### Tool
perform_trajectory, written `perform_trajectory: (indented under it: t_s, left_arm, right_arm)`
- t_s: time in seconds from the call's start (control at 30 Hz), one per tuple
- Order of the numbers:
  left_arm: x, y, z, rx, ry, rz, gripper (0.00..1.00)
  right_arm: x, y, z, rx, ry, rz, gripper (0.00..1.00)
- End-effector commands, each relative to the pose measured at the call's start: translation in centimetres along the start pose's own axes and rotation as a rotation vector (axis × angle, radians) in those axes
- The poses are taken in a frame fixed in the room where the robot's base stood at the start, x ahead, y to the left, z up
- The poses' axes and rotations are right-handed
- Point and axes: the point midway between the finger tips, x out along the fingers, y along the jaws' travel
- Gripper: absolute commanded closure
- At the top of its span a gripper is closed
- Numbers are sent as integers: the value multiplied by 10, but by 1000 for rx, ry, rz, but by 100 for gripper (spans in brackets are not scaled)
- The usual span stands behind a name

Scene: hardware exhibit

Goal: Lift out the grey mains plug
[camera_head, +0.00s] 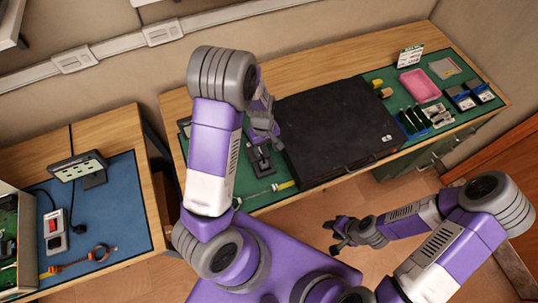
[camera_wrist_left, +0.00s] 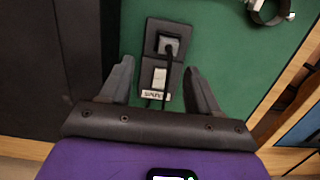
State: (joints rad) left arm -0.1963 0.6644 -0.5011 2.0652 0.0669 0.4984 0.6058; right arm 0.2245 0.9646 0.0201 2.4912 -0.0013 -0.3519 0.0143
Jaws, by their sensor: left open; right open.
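A black socket block (camera_head: 259,163) stands on the green mat, left of the large black case; it also shows in the left wrist view (camera_wrist_left: 152,29). The grey mains plug (camera_wrist_left: 168,45) sits in its upper socket, with a black cord running down from it. A light grey switch-like part (camera_wrist_left: 160,77) and a small white label (camera_wrist_left: 155,94) are below the plug. My left gripper (camera_head: 266,137) is open above the block. In the left wrist view its fingers (camera_wrist_left: 160,68) stand apart on either side of the block, touching nothing. My right gripper (camera_head: 343,236) is open and empty, in front of the bench.
The large black case (camera_head: 335,125) lies close to the right of the block. A pink tray (camera_head: 420,85) and several small parts are at the bench's right. A blue mat (camera_head: 115,200) on the left table holds another socket unit (camera_head: 78,168).

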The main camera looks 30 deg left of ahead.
Motion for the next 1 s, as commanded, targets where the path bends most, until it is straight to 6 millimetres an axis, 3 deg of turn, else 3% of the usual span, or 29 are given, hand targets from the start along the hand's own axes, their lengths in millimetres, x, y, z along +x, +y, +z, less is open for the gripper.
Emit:
perform_trajectory:
  t_s: [0.4, 0.73, 1.0]
  left_arm:
    - [57, -9, 4, 1, -3, -2, 38]
    - [65, -8, 3, 1, 0, 0, 38]
    - [64, -8, 3, 1, 0, 0, 78]
  right_arm:
    - [5, 2, -1, 1, 1, 0, 57]
    - [6, 2, -1, 0, 1, 0, 57]
    - [6, 2, -1, 0, 1, 0, 57]
